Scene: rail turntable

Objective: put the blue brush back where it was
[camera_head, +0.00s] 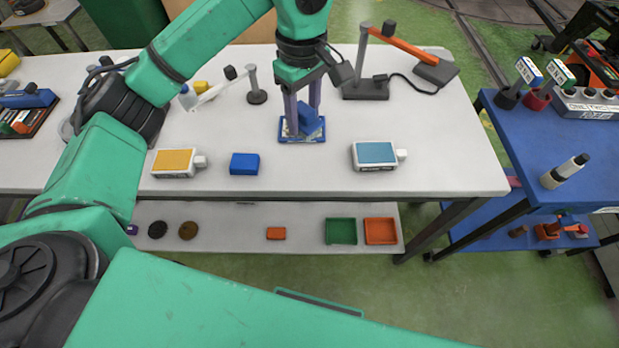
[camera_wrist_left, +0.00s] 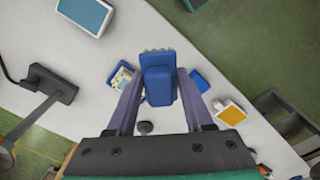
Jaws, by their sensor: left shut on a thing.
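My left gripper (camera_head: 305,110) is shut on the blue brush (camera_head: 310,118), over the middle of the white table (camera_head: 440,170). In the left wrist view the brush (camera_wrist_left: 158,75) sits between the two purple fingers of the left gripper (camera_wrist_left: 158,92), with pale bristles at its far end. A blue-edged patterned mat or tray (camera_head: 288,138) lies under the brush in the head view and shows beside it in the wrist view (camera_wrist_left: 119,78). I cannot tell whether brush and mat touch. My right gripper is not in view.
A blue block (camera_head: 244,164) and a yellow-labelled bottle (camera_head: 174,162) lie left of the mat; a blue-labelled bottle (camera_head: 375,155) lies right. An orange-armed lamp (camera_head: 367,88) and a small stand (camera_head: 257,96) are behind. A blue cart (camera_head: 540,140) stands right.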

